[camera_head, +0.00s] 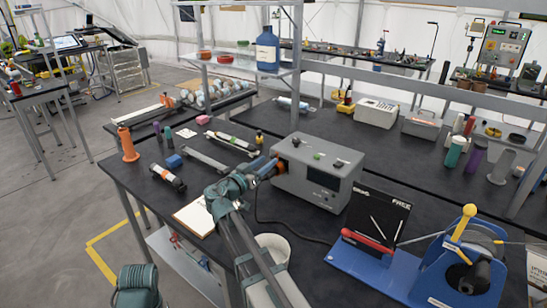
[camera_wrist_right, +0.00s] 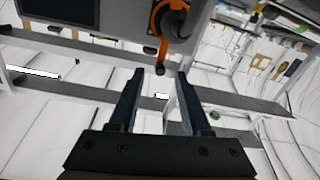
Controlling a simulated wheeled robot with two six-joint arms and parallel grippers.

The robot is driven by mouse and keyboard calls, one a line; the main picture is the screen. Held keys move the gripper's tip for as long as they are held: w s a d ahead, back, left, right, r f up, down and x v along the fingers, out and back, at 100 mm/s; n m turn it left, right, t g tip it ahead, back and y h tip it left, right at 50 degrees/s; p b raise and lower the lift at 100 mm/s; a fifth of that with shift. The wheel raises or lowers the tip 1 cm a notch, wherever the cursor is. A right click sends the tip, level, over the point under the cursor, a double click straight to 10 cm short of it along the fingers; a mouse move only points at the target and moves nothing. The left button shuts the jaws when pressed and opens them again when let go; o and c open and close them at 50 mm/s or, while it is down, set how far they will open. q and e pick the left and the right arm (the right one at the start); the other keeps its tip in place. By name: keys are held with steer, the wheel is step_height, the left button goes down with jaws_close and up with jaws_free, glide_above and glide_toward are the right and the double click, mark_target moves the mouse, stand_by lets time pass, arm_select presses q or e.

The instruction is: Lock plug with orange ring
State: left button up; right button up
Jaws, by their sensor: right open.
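The grey box (camera_head: 318,175) with a dark display panel stands on the black table in the head view. In the right wrist view, an orange ring (camera_wrist_right: 156,22) with a short handle pointing down is around a dark round plug (camera_wrist_right: 174,20) on the box's grey face. My right gripper (camera_wrist_right: 160,78) is open and empty. The ring's handle ends just ahead of the gap between its fingertips, apart from both fingers. In the head view my right arm reaches to the left side of the box, where the wrist hides most of the ring. My left gripper is not seen.
A clipboard (camera_head: 196,216) and a white bin (camera_head: 273,247) are close to my right arm. A blue winding device (camera_head: 385,274) stands at the right. A shelf with a blue bottle (camera_head: 267,48) rises behind.

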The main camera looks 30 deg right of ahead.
mark_target(273, 156)
steer(key=shift+x, duration=2.4)
steer(key=shift+c, duration=0.2)
jaws_close()
